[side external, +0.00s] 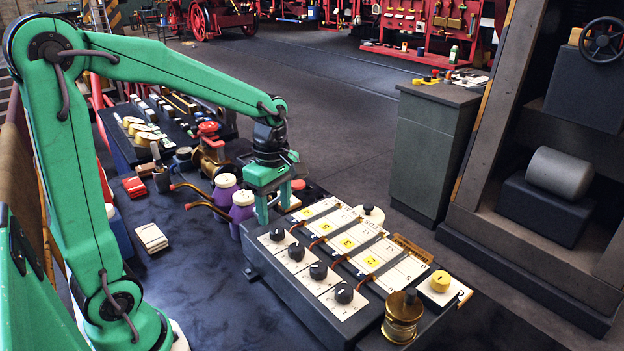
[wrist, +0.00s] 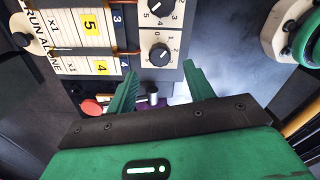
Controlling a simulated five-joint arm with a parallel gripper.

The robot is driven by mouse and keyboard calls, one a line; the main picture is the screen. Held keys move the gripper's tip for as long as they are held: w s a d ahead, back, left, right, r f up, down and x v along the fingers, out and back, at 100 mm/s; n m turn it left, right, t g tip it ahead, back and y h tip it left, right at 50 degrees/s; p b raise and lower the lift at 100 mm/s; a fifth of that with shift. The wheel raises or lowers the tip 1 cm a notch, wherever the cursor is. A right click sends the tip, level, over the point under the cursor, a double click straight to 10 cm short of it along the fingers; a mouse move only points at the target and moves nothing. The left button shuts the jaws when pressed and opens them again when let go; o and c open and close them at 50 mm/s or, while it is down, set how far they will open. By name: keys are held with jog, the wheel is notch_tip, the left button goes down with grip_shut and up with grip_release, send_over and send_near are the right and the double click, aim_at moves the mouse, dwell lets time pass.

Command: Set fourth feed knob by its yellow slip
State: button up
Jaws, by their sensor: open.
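The dark grey feed panel (side external: 300,303) has a row of black knobs on white dial plates, each lined up with a card strip bearing a yellow slip. The fourth knob (wrist: 160,54) is the black one at the panel end nearest my gripper; it shows at the row's far left end (side external: 277,234) in the side view. Its strip, marked 4, carries a yellow slip reading 4 (wrist: 101,66). I cannot read its pointer surely. My green gripper (side external: 273,208) is open and empty. In the wrist view its fingertips (wrist: 162,75) sit apart, just short of the knob and either side of it.
Two purple jars (side external: 242,206) stand close left of my gripper. A brass cylinder (side external: 402,320) and a yellow button (side external: 440,281) are at the panel's near right end. A red-handled brass valve (side external: 210,152) is behind.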

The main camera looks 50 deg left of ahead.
aim_at(276, 229)
jog(key=shift+f, duration=2.65)
jog(key=shift+c, duration=0.4)
jog(key=c, duration=0.9)
